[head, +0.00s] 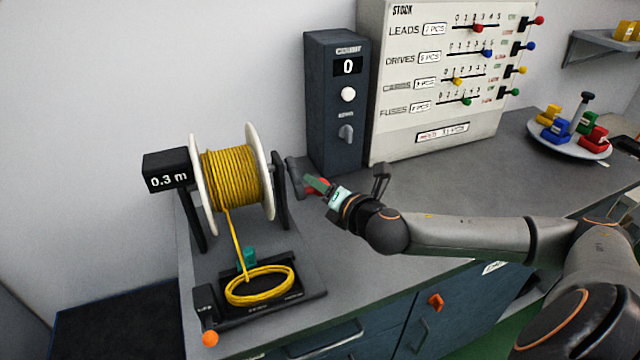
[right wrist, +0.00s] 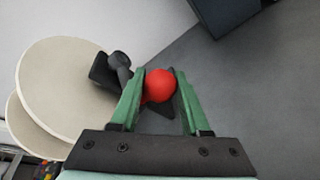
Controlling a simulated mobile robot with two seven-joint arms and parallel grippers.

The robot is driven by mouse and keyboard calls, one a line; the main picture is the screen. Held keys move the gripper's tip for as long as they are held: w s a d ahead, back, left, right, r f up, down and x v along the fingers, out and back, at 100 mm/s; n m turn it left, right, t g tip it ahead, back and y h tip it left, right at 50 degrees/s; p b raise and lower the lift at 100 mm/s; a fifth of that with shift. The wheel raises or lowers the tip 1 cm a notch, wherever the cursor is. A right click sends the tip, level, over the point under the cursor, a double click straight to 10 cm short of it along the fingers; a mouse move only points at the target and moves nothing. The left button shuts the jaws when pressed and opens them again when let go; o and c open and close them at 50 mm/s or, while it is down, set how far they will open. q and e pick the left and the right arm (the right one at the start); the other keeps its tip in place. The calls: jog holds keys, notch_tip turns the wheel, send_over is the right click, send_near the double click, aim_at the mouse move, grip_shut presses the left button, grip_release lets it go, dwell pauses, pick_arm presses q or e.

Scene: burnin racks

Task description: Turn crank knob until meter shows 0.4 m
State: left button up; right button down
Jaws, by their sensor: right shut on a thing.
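The meter (head: 168,171) at the left of the reel stand reads 0.3 m. The spool (head: 231,178) has white flanges and is wound with yellow cable. The crank arm (head: 294,177) is dark and sits on the right side of the spool. My right gripper (head: 316,186) is shut on the red crank knob (right wrist: 160,86), which shows between its green fingers in the right wrist view. One strand of cable runs down from the spool to a yellow coil (head: 260,286) on the stand's base. My left gripper is not in view.
A dark counter unit (head: 336,100) reading 0 stands behind the crank, beside a white stock board (head: 435,130) with sliders. A plate (head: 570,142) with several coloured pieces is at the back right. An orange ball-ended lever (head: 210,338) is at the stand's front left.

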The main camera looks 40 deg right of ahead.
jog(key=shift+a+r, duration=0.1)
jog(key=shift+r, duration=0.55)
jog(key=shift+s+r+p, duration=0.15)
jog(key=shift+r+p, duration=0.5)
jog(key=shift+p, duration=0.05)
jog(key=shift+s+r+p, duration=0.15)
jog(key=shift+r+p, duration=0.45)
jog(key=shift+p, duration=0.05)
jog(key=shift+f, duration=0.1)
jog(key=shift+a, duration=0.1)
jog(key=shift+w+r, duration=0.25)
jog(key=shift+r, duration=0.85)
jog(key=shift+w, duration=0.1)
